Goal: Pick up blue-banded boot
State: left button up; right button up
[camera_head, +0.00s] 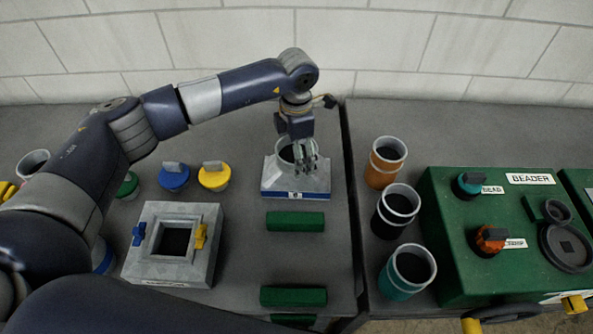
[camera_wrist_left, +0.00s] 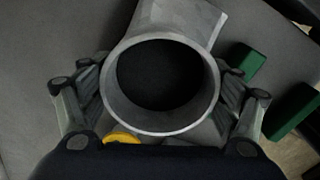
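The blue-banded boot (camera_head: 283,180) is a grey metal piece with a square base, a blue band along its lower edge and a round collar on top. It stands upright on the grey bench near the right edge of that bench. My left gripper (camera_head: 304,163) reaches down over it from above, hiding part of the collar. In the left wrist view the round collar (camera_wrist_left: 213,85) lies between the spread fingers of my left gripper (camera_wrist_left: 160,100), one on each side. I cannot tell whether they touch it. My right gripper is not in view.
A square grey fixture (camera_head: 205,270) with blue and yellow clamps stands front left. Green blocks (camera_head: 295,221) lie in front of the boot. Blue (camera_head: 174,178) and yellow (camera_head: 214,178) capped pieces stand left. Several cups (camera_head: 385,163) and a green beader (camera_head: 450,230) stand right.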

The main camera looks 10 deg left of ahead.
pick_arm(q)
jog(key=c, duration=0.7)
